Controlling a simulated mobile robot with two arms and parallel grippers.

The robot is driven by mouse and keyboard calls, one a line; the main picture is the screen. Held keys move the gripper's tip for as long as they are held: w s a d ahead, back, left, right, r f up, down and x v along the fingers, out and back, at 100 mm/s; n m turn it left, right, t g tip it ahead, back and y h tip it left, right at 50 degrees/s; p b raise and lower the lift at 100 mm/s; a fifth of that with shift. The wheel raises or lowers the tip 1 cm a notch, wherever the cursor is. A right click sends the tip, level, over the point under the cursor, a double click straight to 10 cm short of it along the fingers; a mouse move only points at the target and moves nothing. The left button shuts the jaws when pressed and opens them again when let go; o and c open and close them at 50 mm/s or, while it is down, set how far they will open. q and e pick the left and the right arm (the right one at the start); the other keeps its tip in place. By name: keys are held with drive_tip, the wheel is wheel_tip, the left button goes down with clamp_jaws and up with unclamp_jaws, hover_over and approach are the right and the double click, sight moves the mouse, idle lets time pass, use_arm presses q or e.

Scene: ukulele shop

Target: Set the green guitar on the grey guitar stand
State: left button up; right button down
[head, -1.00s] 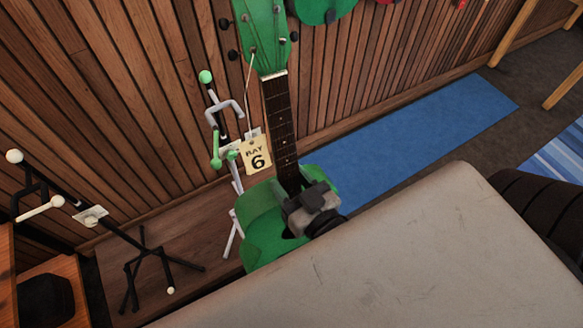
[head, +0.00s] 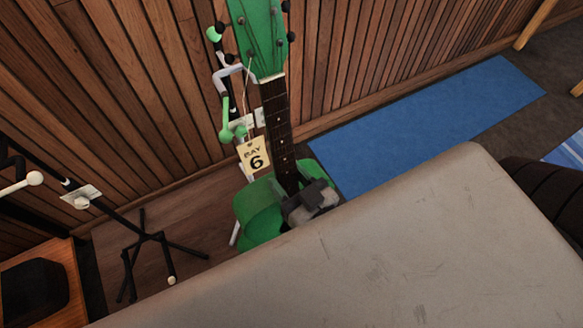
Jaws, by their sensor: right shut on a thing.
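The green guitar (head: 262,207) is upright in the head view, with its green headstock (head: 258,35) at the top and a "BAY 6" tag (head: 254,157) hanging from it. My right gripper (head: 303,197) is shut on the guitar low on the neck, by the body. The guitar's lower body is hidden behind my own grey surface. The grey guitar stand (head: 222,78), with green-tipped arms, is just left of and partly behind the guitar. I cannot tell whether they touch. My left gripper is not in view.
A black stand (head: 150,237) with white-tipped arms is on the wooden platform (head: 185,222) at left. A wooden cabinet (head: 62,262) with a dark panel is at the lower left. The slatted wall (head: 150,100) is behind. A blue mat (head: 430,125) lies clear at right.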

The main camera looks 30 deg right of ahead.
drive_tip(key=shift+w+a+r+b, duration=0.1)
drive_tip(key=shift+w+b, duration=0.25)
drive_tip(key=shift+w, duration=3.25)
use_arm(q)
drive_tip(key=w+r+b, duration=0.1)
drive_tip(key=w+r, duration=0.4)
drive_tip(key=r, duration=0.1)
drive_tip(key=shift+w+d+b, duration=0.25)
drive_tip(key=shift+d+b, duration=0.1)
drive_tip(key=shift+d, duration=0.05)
use_arm(e)
drive_tip(key=shift+w+a+f, duration=0.1)
drive_tip(key=shift+w, duration=1.35)
drive_tip(key=shift+w+f, duration=0.1)
drive_tip(key=shift+w, duration=1.35)
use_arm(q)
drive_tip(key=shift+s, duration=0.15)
use_arm(e)
drive_tip(key=shift+w, duration=0.15)
